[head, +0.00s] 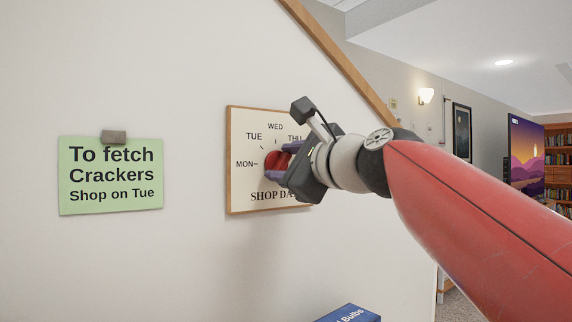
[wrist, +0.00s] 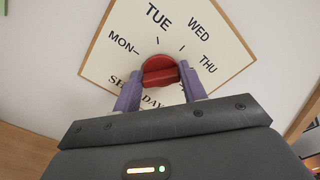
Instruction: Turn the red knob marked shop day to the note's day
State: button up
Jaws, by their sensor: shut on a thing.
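A green note (head: 110,176) on the wall at left in the head view reads "To fetch Crackers, Shop on Tue". To its right hangs a wood-framed dial board (head: 238,190), marked MON, TUE, WED, THU and SHOP DAY. My gripper (head: 283,166) is at the board, its purple fingers shut on the red knob (head: 272,159). In the wrist view the fingers sit on either side of the knob (wrist: 160,69), whose raised bar lies across between them. I cannot tell which day the knob points to. My gripper hides the board's right part and some of the lettering.
A blue box (head: 350,314) lettered "Bulbs" shows at the bottom edge, below the board. A sloping wooden rail (head: 340,55) runs down behind my arm. A lit wall lamp (head: 426,95), a picture and bookshelves stand farther back at right. The wall between note and board is clear.

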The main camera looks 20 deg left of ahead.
jog(key=n+b, duration=0.1)
jog(key=n, duration=0.3)
jog(key=shift+f, duration=0.2)
jog(key=n+b, duration=0.1)
jog(key=n, duration=0.3)
jog(key=shift+f+b, duration=0.15)
jog(key=shift+b, duration=0.25)
jog(key=n+b, duration=0.1)
jog(key=n, duration=0.2)
jog(key=shift+f+n, duration=0.1)
jog(key=shift+n, duration=0.3)
jog(key=shift+n+b, duration=0.85)
jog(key=shift+n, duration=1.35)
jog(key=o, duration=1)
